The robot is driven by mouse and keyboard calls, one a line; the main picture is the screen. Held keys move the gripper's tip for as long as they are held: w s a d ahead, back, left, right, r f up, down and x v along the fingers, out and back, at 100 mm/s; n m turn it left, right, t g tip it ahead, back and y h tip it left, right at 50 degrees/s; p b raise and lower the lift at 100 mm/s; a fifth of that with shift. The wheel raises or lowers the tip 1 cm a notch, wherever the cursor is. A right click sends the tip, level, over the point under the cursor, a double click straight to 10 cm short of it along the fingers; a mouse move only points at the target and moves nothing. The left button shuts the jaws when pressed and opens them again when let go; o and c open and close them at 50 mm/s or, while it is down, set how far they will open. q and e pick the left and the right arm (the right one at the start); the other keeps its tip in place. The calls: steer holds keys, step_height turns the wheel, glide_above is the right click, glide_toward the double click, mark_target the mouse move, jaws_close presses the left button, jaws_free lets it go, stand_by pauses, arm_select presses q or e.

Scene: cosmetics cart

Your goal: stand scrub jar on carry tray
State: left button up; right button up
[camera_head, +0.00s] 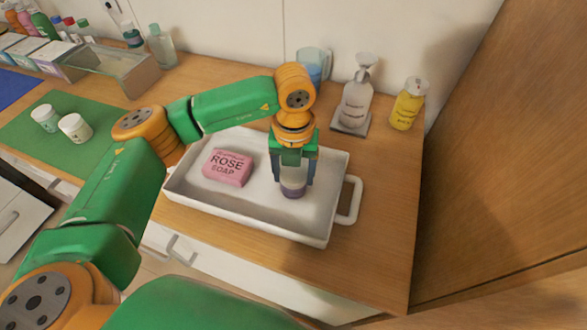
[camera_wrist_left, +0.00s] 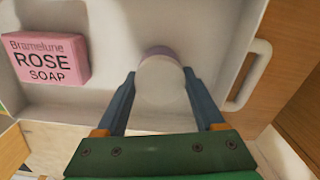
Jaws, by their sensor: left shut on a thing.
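The scrub jar (camera_head: 293,188), pale with a purple lower part, is between the fingers of my left gripper (camera_head: 294,182) over the right half of the white carry tray (camera_head: 230,204). The gripper points down and is shut on the jar. In the left wrist view the jar (camera_wrist_left: 160,82) shows as a pale disc with a purple edge, between the two fingers (camera_wrist_left: 160,98). The jar looks upright and at or just above the tray floor; I cannot tell if it touches. My right gripper is not in view.
A pink rose soap box (camera_head: 228,167) lies in the tray's left half, apart from the jar. Two white jars (camera_head: 75,127) stand on a green mat (camera_head: 95,152). A pump bottle (camera_head: 356,105), a yellow bottle (camera_head: 407,105) and a blue cup (camera_head: 313,68) stand behind the tray.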

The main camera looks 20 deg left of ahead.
mark_target(294, 173)
arm_select(q)
steer(key=shift+f, duration=0.15)
steer(key=o, duration=1.5)
steer(key=shift+c, duration=0.2)
steer(key=shift+r, duration=0.5)
step_height(294, 173, up, 6)
steer(key=shift+r+b, duration=0.15)
steer(key=shift+b, duration=0.9)
step_height(294, 173, up, 5)
steer(key=shift+r, duration=0.1)
